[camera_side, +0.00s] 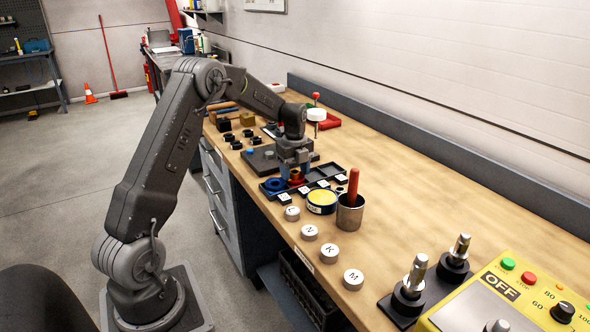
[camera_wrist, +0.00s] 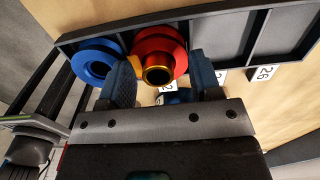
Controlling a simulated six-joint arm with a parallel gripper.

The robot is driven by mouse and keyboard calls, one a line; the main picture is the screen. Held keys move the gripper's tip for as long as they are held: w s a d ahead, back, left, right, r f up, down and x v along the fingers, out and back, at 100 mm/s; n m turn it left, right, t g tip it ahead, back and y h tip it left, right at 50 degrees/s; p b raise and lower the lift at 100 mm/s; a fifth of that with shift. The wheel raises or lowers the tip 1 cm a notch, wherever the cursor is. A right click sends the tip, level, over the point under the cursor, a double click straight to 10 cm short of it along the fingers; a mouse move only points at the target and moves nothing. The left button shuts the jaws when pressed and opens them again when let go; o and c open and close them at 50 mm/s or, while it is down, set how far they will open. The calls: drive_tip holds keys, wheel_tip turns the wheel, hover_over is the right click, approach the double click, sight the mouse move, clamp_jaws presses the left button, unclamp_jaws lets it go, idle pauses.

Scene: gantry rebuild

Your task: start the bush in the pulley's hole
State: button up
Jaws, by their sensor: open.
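The red pulley (camera_wrist: 165,42) lies in a dark compartment tray (camera_wrist: 262,15); it also shows in the side view (camera_side: 297,183). A gold bush (camera_wrist: 158,60) sits at the pulley's hole and stands up out of it toward the wrist camera. It looks about upright; how deep it sits I cannot tell. It shows small in the side view (camera_side: 295,174). A blue pulley (camera_wrist: 93,61) lies in the tray to the left of the red one. My gripper (camera_wrist: 160,72) is open, with one blue-padded finger on each side of the bush and apparent gaps between.
Number cards lie along the tray's near edge. A yellow-topped tin (camera_side: 322,197) and a metal cup (camera_side: 350,214) holding a red-handled tool stand close by on the right. Several lettered round weights line the bench front.

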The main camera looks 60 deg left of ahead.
wheel_tip(320, 180, up, 14)
idle(0.6)
idle(0.5)
drive_tip(key=s+d+r+n+t, duration=0.1)
drive_tip(key=s+d+r+n, duration=0.3)
drive_tip(key=d, duration=0.4)
drive_tip(key=s+d+r+n+t, duration=0.1)
drive_tip(key=s+d+r+n, duration=0.25)
drive_tip(key=d, duration=0.55)
drive_tip(key=s+d+f+n+t, duration=0.1)
drive_tip(key=s+d+f+n, duration=0.1)
drive_tip(key=s+d+n, duration=0.3)
drive_tip(key=s+d+f+n+t, duration=0.2)
drive_tip(key=s+d+n, duration=0.3)
drive_tip(key=s, duration=0.7)
drive_tip(key=shift+d+f+t, duration=0.3)
drive_tip(key=shift+d+f, duration=0.05)
drive_tip(key=shift+d, duration=0.35)
drive_tip(key=shift+s+n, duration=0.1)
drive_tip(key=shift+n, duration=0.15)
